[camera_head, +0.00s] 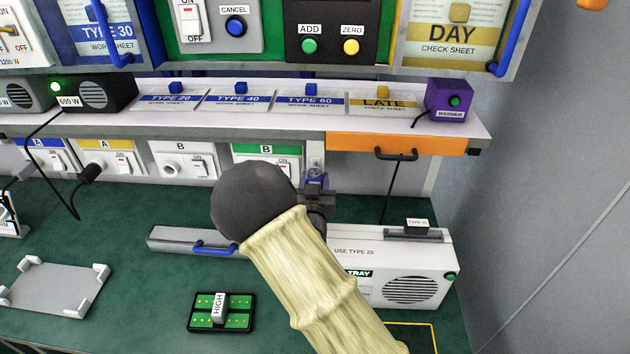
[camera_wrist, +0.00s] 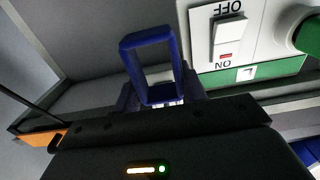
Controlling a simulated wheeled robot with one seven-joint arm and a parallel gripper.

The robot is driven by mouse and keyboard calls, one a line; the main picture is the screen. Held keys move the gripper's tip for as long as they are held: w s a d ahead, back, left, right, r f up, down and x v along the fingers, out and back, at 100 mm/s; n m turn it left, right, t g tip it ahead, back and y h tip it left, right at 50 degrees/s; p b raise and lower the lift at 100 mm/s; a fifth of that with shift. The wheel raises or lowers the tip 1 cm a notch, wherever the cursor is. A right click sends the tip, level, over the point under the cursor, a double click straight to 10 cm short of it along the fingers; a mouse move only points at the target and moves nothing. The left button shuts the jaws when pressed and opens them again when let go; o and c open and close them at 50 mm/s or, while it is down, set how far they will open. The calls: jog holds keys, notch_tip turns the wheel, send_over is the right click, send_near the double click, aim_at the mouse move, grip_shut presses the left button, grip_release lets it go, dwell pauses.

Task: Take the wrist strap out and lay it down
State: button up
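No piece is plainly recognisable as a wrist strap in either view. My gripper (camera_head: 316,183) is in front of the upright post beside the green B switch panel, partly hidden by my own arm in the head view. In the wrist view a dark blue rectangular loop (camera_wrist: 150,62) rises at my gripper's end, with dark blue pieces on both sides of its base. I cannot tell whether the loop is held or is part of my gripper. The gap between the fingertips is not clear.
An orange drawer (camera_head: 400,146) with a black handle sits under the shelf at right. Below are a white speaker box (camera_head: 420,284), a grey drawer with a blue handle (camera_head: 215,248), a green HIGH block (camera_head: 220,312) and a grey tray (camera_head: 55,287). Green bench is clear between them.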

jog(key=shift+o, duration=1.4)
jog(key=c, duration=0.4)
jog(key=shift+r+p, duration=0.35)
jog(key=shift+r, duration=0.4)
jog(key=shift+r, duration=0.1)
jog(key=shift+s, duration=0.1)
jog(key=shift+s, duration=0.45)
jog(key=shift+s+b, duration=0.5)
jog(key=shift+s, duration=0.5)
jog(key=shift+s+a+b, duration=0.1)
jog(key=shift+s+b, duration=0.4)
jog(key=shift+s, duration=1.85)
